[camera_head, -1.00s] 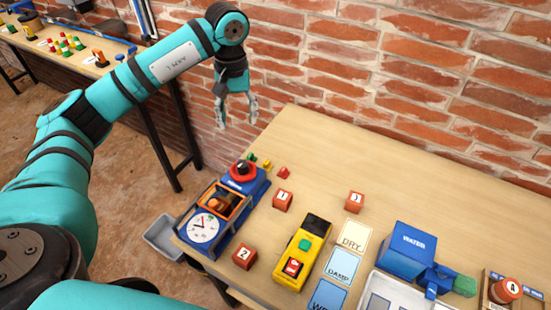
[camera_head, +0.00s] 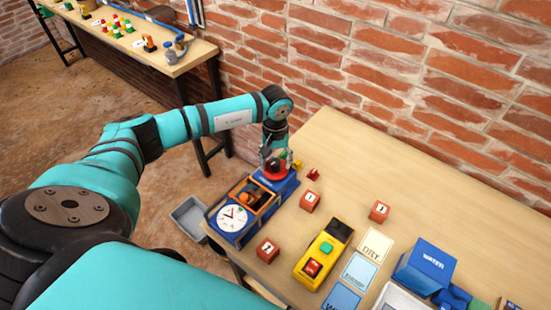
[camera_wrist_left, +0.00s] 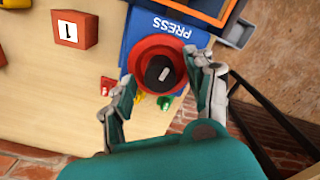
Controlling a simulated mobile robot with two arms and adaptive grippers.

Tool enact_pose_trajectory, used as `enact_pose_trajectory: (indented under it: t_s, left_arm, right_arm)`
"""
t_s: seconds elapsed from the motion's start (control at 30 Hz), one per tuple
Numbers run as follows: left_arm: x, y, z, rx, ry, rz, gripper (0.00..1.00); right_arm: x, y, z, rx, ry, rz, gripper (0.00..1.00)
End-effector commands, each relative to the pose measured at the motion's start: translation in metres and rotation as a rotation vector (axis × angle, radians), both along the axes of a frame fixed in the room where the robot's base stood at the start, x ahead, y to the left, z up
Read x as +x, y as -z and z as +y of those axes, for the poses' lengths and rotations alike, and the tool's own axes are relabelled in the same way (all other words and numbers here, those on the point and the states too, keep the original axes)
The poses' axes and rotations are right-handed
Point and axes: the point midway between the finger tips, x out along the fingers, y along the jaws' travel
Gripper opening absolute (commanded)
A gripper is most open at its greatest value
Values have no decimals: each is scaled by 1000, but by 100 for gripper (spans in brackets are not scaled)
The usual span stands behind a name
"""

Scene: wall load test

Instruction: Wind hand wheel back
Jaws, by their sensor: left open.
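The red hand wheel (camera_head: 275,167) with a dark hub sits on the back end of the blue press (camera_head: 226,227), which has a white dial at its front. My left gripper (camera_head: 277,160) is directly over the wheel in the head view and hides part of it. In the left wrist view the wheel (camera_wrist_left: 157,69) lies between the tips of my open left gripper (camera_wrist_left: 157,88), one finger on each side. I cannot tell whether the fingers touch its rim. My right gripper is not in view.
Numbered red blocks (camera_head: 309,201), a yellow device (camera_head: 322,256) and moisture cards (camera_head: 360,270) stand right of the press. Small coloured pieces (camera_wrist_left: 164,102) lie close behind the wheel. A brick wall (camera_head: 400,70) borders the bench. A grey bin (camera_head: 190,216) is on the floor left.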

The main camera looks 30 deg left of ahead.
Motion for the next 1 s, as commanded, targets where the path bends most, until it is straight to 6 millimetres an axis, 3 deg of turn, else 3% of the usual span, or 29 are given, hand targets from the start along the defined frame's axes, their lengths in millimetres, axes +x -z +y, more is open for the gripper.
enact_pose_trajectory:
  t_s: [0.3,0.73,1.0]
  left_arm:
    - [0,3,0,-1,0,1,55]
    - [0,3,0,-1,0,1,0]
    - [0,4,0,0,-29,0,0]
  right_arm:
    - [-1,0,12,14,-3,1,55]
    - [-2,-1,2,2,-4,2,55]
    - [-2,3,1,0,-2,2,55]
